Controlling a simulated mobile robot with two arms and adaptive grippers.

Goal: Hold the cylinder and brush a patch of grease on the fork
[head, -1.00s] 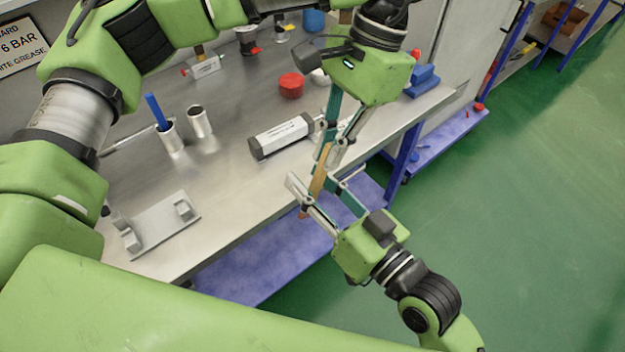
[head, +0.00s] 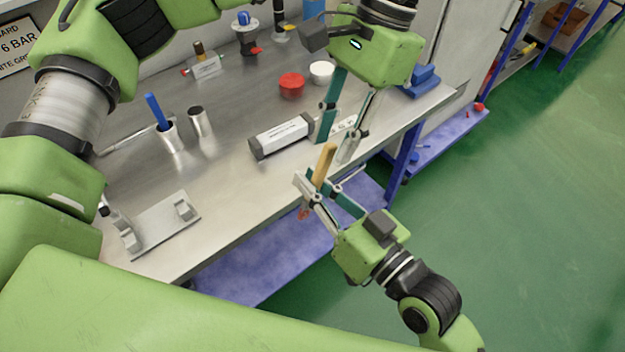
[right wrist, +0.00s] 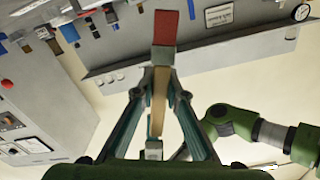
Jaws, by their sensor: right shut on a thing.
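The cylinder (head: 282,136), silver with black end caps, lies on the bench; its rod end and the fork are not clear behind my left gripper. My right gripper (head: 312,186) is shut on the brush (head: 325,163), in front of the bench edge. The wooden handle points up, and the reddish head is low. In the right wrist view the handle runs between the fingers (right wrist: 160,84), with the red head (right wrist: 165,27) beyond the tips. My left gripper (head: 335,146) is open, its fingers spread just above the handle's end, right of the cylinder.
A red round lid or tin (head: 291,85) and a white tin (head: 322,72) stand behind the cylinder. Two metal cups (head: 200,122) stand left, one holding a blue-handled tool (head: 156,110). A grey bracket plate (head: 162,226) lies at the front left. Bench space between is clear.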

